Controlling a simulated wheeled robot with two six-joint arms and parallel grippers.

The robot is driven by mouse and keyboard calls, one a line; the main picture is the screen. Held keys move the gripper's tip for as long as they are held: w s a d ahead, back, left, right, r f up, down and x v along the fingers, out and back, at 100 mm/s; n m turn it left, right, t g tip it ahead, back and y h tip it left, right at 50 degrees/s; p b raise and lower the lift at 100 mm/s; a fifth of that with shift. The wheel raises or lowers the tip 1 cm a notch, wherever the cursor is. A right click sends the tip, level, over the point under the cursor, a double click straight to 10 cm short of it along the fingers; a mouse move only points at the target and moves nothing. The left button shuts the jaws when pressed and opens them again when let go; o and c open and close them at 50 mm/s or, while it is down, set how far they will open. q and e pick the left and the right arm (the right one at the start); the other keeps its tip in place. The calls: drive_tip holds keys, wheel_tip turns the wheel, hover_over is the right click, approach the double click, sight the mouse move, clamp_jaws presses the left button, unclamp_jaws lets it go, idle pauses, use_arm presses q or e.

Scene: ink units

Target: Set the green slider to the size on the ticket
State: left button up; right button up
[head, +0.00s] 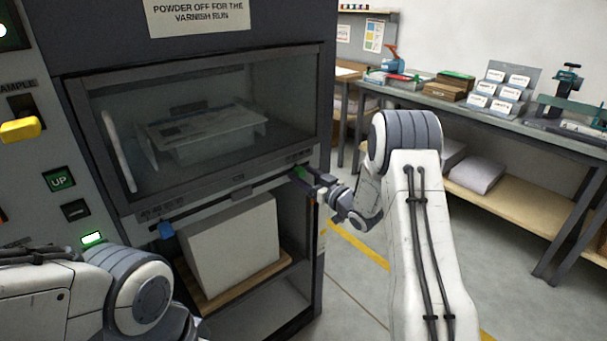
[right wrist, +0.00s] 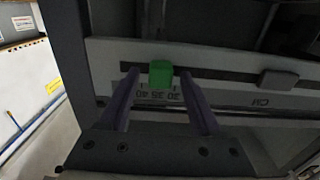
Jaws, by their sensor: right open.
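The green slider (head: 300,172) sits on the rail at the right end of the dark machine's front, under the window. In the right wrist view the green slider (right wrist: 161,76) stands on a dark slot above a printed scale (right wrist: 158,94), seen upside down, with small numbers that are hard to read. My right gripper (head: 312,181) is open, with one finger on each side of the slider; in the right wrist view gaps show between slider and fingers (right wrist: 159,84). My left gripper is out of view; only my left arm shows. I cannot make out which paper is the ticket.
A blue tab (head: 166,230) hangs at the rail's left end. A grey block (right wrist: 278,80) sits on the same slot. A notice (head: 197,14) is above the window (head: 215,85). A white stack (head: 232,245) stands below. A bench (head: 440,98) with card holders (head: 503,88) is right.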

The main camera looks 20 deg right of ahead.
drive_tip(key=shift+w, duration=0.15)
clamp_jaws()
idle(1.4)
